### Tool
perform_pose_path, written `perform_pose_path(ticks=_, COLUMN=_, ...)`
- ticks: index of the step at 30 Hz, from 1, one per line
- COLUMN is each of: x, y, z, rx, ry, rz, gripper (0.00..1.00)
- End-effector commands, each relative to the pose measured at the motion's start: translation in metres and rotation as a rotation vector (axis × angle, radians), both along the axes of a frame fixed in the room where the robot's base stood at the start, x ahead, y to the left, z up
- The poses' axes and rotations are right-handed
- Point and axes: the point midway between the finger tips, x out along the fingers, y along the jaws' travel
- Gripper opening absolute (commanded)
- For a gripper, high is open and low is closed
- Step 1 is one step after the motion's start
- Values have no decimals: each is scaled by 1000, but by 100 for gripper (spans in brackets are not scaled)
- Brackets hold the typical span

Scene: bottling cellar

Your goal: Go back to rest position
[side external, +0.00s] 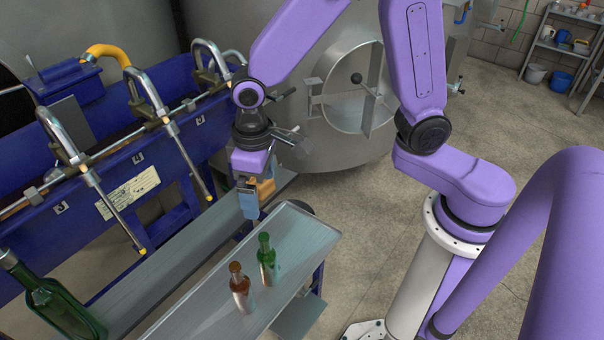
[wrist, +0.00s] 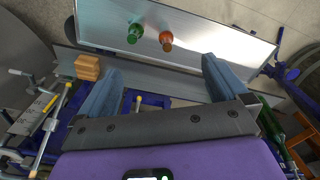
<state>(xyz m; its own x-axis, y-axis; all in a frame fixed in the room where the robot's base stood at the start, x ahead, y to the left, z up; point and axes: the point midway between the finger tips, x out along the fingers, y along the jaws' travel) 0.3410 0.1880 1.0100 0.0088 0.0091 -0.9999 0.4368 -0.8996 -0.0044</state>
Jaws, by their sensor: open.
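My gripper (side external: 249,208) hangs over the narrow metal ledge behind the metal table, fingers pointing down. In the wrist view its two blue fingers (wrist: 161,66) stand wide apart with nothing between them. A small green bottle (side external: 266,262) and a small brown bottle (side external: 240,290) stand upright on the metal table (side external: 300,232), apart from the gripper. The wrist view also shows the green bottle (wrist: 134,33) and the brown bottle (wrist: 166,41), beyond the fingertips.
A tan block-like piece (wrist: 88,67) lies left of the fingers; the gripper partly hides it in the side view. A blue filling machine (side external: 130,170) with metal spouts stands at left. A large dark green bottle (side external: 65,308) is at lower left. A steel tank (side external: 350,95) stands behind.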

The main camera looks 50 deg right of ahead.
Motion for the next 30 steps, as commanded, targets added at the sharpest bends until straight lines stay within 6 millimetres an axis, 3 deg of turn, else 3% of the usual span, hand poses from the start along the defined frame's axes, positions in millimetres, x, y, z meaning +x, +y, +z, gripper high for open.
perform_pose_path(ticks=9, x=-63, y=-48, z=33, rx=6, ry=-8, rz=243, gripper=100)
perform_pose_path(ticks=21, x=-146, y=-112, z=57, rx=12, ry=-16, rz=536, gripper=100)
perform_pose_path(ticks=30, x=-176, y=-135, z=61, rx=11, ry=-15, rz=642, gripper=100)
